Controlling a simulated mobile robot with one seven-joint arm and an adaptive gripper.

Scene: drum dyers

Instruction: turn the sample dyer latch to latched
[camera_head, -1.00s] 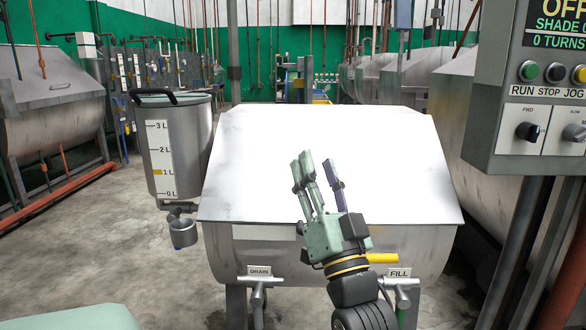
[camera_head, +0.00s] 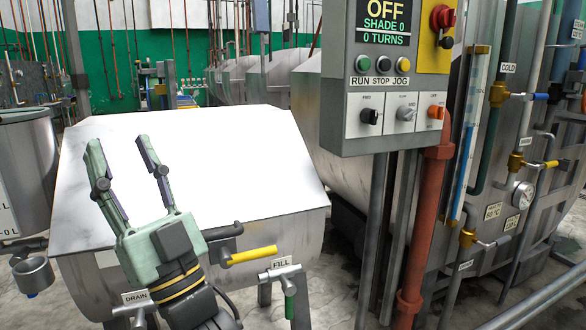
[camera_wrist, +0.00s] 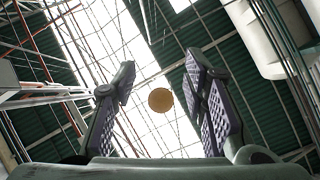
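The sample dyer (camera_head: 85,235) is a steel vessel with a broad pale sloped lid (camera_head: 240,150), which looks closed. On its front, below the lid edge, a yellow-handled lever (camera_head: 250,256) points right and slightly up from a dark mount; it looks like the latch. My gripper (camera_head: 118,146) is open and empty, with its fingers pointing up in front of the lid. It is left of and above the yellow handle, apart from it. In the wrist view the two padded fingers (camera_wrist: 160,75) are spread, with only the ceiling and a round lamp beyond.
Below the lever are the FILL valve (camera_head: 281,272) and the DRAIN valve (camera_head: 135,308). A control box (camera_head: 385,100) reading OFF stands to the right on posts, beside a red-brown pipe (camera_head: 420,230). A measuring tank (camera_head: 28,165) is at the left.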

